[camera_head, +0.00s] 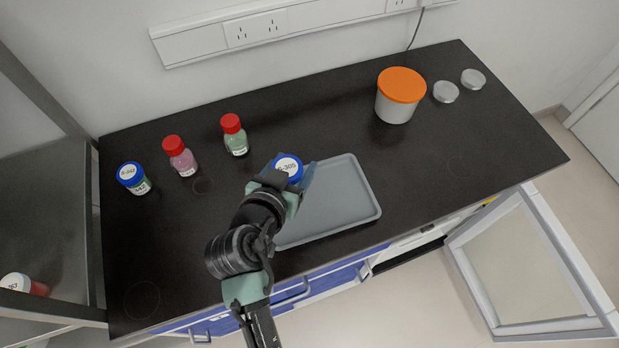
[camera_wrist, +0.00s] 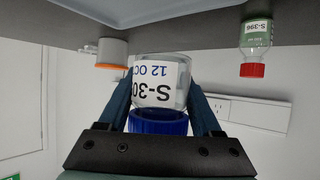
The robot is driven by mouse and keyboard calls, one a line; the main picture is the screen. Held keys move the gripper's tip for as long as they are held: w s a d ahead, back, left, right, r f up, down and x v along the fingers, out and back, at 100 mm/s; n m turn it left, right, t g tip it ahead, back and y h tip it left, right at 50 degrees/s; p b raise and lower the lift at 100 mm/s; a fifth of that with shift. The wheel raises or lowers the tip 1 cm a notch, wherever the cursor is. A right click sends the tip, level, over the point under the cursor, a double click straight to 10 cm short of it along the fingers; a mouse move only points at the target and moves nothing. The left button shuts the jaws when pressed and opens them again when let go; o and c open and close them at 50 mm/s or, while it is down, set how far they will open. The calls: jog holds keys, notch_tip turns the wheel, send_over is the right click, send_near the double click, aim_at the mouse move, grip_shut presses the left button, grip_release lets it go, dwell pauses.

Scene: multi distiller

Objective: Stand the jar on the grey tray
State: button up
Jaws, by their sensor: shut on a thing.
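The jar, with a blue lid (camera_head: 288,166) and a white label reading S-305, is in my gripper (camera_head: 294,176). In the wrist view, which shows things upside down, the jar (camera_wrist: 160,82) sits between the two blue fingers of my gripper (camera_wrist: 162,100), which are shut on its sides. The grey tray (camera_head: 345,195) lies flat on the dark bench and looks empty. In the head view the jar appears at the tray's far left corner, roughly upright. My gripper and arm hide the tray's left side. I cannot tell whether the jar's base touches anything.
Red-capped bottles, one green (camera_head: 235,138) and one pink (camera_head: 180,158), stand left of the tray. A blue-capped jar (camera_head: 132,177) is farther left. An orange-lidded tub (camera_head: 399,95) and two silver lids (camera_head: 446,92) are at the back right. The bench right of the tray is clear.

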jog(key=f, duration=0.5)
jog(key=shift+s+f, duration=0.15)
jog(key=shift+s, duration=0.1)
jog(key=shift+f, duration=1.95)
jog(key=shift+f+b, duration=0.15)
jog(key=shift+b, duration=0.2)
jog(key=o, duration=1.4)
